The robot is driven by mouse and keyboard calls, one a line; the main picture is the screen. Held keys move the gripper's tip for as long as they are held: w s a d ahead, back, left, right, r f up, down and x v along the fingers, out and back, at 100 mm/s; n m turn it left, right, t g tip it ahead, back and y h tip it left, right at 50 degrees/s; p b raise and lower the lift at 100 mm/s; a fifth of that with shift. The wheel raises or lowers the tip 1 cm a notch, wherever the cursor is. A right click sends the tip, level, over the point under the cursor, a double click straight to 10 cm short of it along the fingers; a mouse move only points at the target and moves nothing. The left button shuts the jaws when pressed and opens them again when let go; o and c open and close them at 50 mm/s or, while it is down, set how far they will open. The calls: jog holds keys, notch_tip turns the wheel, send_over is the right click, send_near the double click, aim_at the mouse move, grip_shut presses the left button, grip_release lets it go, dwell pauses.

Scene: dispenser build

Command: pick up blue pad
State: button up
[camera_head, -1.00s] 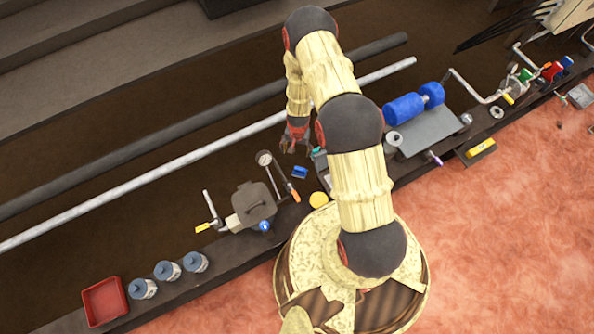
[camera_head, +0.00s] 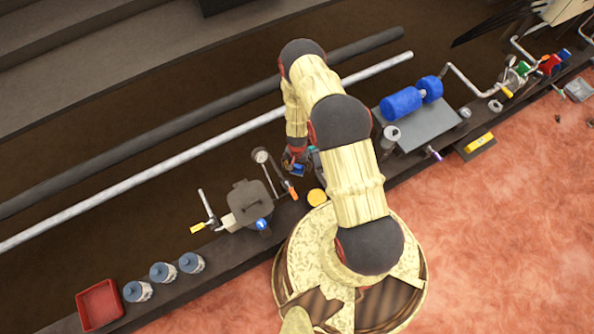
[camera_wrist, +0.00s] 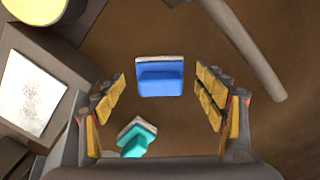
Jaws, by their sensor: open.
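The blue pad (camera_wrist: 160,78) is a small blue block with a pale edge. In the wrist view it lies on the brown surface, between and a little beyond my open fingers. In the head view the blue pad (camera_head: 298,170) shows just below my gripper (camera_head: 293,160), partly covered by it. In the wrist view my gripper (camera_wrist: 162,103) is open and empty, with yellow finger pads on both sides. I cannot tell the exact height of the fingers above the pad.
A teal pad (camera_wrist: 135,138) lies near the left finger. A grey rod (camera_wrist: 245,50) is at the upper right, and a yellow round thing (camera_wrist: 35,8) at the upper left. A gauge (camera_head: 261,156) and a grey pot (camera_head: 250,203) stand left of my gripper.

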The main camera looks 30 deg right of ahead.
aim_at(297, 166)
jog(key=shift+f, duration=0.35)
jog(key=shift+c, duration=0.6)
jog(key=c, duration=1.3)
notch_tip(297, 166, up, 18)
jog(key=p, duration=0.8)
jog(key=shift+c, duration=0.2)
jog(key=o, duration=0.7)
jog(key=c, duration=0.4)
